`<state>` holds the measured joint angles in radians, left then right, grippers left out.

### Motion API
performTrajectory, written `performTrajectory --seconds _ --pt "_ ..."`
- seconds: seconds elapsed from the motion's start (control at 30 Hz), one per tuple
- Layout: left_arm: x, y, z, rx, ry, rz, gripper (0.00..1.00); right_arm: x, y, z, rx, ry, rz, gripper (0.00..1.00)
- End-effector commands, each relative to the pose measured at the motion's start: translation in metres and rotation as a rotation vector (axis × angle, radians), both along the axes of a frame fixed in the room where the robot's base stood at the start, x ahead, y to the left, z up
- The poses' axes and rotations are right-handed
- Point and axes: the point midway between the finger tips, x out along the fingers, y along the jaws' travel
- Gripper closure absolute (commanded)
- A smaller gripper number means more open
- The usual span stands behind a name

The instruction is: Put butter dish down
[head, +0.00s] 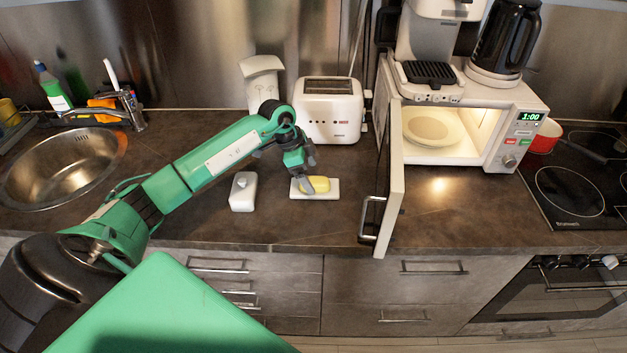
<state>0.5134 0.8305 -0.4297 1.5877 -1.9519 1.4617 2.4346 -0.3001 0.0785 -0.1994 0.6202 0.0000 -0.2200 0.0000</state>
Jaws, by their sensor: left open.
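The butter dish (330,193) is a white flat tray that lies on the dark counter, with a yellow block of butter (320,184) on it. Its likely lid, a white piece with a small knob (243,192), stands on the counter to the left. My left gripper (306,184) is open and reaches down at the left end of the butter. Its fingers partly cover the dish, and I cannot tell whether they touch it. My right gripper is not in view.
The microwave (515,112) stands to the right with its door (391,190) open toward the front. A white toaster (328,112) stands behind the dish. The sink (62,168) is at the left and the cooktop (570,195) at the right. Counter between dish and door is clear.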

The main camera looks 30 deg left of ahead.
Motion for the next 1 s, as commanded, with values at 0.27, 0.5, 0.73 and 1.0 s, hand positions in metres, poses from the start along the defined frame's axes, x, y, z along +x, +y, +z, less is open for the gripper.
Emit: performTrajectory --seconds 0.27,0.5,0.73,1.0 --pt "-0.011 0.02 0.053 0.002 -0.003 -0.001 0.1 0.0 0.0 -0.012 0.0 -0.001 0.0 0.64" --pt "-0.016 0.027 0.075 0.0 -0.001 0.0 0.1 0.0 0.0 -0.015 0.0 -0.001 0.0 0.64" --pt "-0.017 0.027 0.077 0.0 0.0 0.0 0.1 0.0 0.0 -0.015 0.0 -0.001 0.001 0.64" --pt "-0.017 0.027 0.077 0.0 0.0 0.0 0.1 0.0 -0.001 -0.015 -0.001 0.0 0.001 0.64"
